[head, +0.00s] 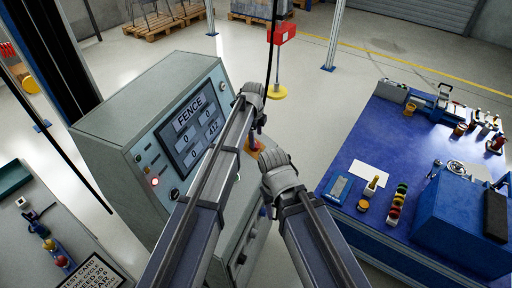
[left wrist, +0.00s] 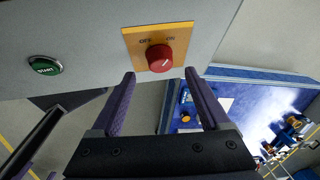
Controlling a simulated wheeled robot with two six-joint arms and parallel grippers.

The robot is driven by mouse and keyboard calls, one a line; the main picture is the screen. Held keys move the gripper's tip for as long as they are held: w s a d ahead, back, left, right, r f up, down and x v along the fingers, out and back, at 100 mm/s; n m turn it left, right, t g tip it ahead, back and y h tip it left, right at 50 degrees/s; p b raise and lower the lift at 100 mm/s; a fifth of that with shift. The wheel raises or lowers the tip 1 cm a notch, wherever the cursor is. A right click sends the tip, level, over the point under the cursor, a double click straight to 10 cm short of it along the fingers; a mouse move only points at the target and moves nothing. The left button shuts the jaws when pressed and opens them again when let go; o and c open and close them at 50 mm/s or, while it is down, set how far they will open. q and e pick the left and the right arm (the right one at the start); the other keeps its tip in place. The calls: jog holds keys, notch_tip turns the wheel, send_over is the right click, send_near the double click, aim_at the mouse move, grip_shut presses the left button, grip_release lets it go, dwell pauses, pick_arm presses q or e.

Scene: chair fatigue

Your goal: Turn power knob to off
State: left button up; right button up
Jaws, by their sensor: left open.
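The red power knob (left wrist: 159,58) sits on a yellow plate (left wrist: 184,32) marked OFF and ON, in the left wrist view. A pale mark on the knob appears to lean toward ON. My left gripper (left wrist: 159,72) is open, its two fingers pointing at the panel on either side of the knob, with gaps to both sides. Whether the tips reach past the knob's face is unclear. In the head view my left gripper (head: 259,120) is at the console's right side, and the knob is largely hidden there. My right wrist (head: 280,175) is below it; its fingers are hidden.
The grey console (head: 140,110) has a screen reading FENCE (head: 190,128). A green START button (left wrist: 44,66) is left of the plate. A blue workbench (head: 340,150) with tools stands at right, and a grey table (head: 75,225) at lower left.

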aim_at(256, 144)
pick_arm(q)
jog(key=f+b, duration=0.1)
jog(key=f, duration=0.1)
jog(key=f+b, duration=0.2)
jog(key=shift+w+d+f, duration=0.15)
jog(key=shift+w, duration=0.05)
grip_shut()
dwell(0.5)
